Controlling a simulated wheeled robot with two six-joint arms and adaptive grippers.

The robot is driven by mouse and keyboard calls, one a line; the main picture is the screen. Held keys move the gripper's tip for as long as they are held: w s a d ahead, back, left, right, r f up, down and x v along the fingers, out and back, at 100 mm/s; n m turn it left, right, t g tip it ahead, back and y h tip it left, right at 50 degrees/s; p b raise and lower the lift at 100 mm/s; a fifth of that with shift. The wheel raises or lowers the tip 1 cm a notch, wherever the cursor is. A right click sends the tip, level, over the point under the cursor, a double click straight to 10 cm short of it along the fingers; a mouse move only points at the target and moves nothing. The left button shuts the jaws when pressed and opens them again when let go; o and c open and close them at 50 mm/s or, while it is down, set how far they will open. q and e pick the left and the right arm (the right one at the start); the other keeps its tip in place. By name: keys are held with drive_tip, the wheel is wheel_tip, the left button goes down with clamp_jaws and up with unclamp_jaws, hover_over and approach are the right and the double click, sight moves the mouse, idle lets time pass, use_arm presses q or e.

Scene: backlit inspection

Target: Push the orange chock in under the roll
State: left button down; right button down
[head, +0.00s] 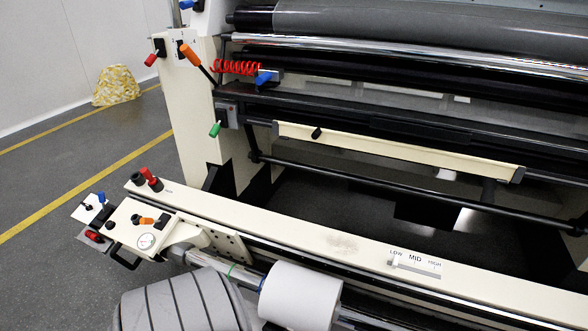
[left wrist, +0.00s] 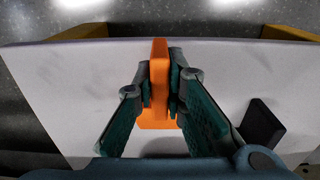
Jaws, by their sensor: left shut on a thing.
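The orange chock (left wrist: 158,60) is upright in the picture in the left wrist view, clamped between the two teal-padded fingers of my left gripper (left wrist: 160,92). It is over a pale, flat, smudged surface (left wrist: 60,85); whether it touches that surface I cannot tell. No roll shows clearly in the left wrist view. In the head view a white roll (head: 300,297) sits on a shiny bar at the bottom edge, partly cut off. Neither gripper nor the chock shows in the head view.
A dark block (left wrist: 263,122) lies on the pale surface right of my left gripper. Yellow pieces (left wrist: 290,33) stand at its far edge. In the head view a grey banded cylinder (head: 180,305) is beside the white roll, and a cream machine beam (head: 290,230) runs behind them.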

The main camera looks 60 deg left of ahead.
use_arm(q)
drive_tip(key=shift+w+a, duration=0.3)
drive_tip(key=shift+w, duration=0.1)
drive_tip(key=shift+w+a, duration=0.2)
drive_tip(key=shift+w, duration=0.1)
drive_tip(key=shift+w+a+b, duration=0.7)
drive_tip(key=shift+w+a, duration=0.2)
drive_tip(key=shift+w, duration=0.25)
drive_tip(key=shift+w+a+b, duration=0.4)
drive_tip(key=shift+w+a, duration=0.1)
drive_tip(key=shift+w, duration=0.2)
drive_tip(key=shift+w+a+b, duration=0.35)
drive_tip(key=shift+w+a, duration=0.15)
drive_tip(key=shift+w, duration=0.15)
drive_tip(key=c, duration=1.6)
unclamp_jaws()
drive_tip(key=shift+o, duration=0.2)
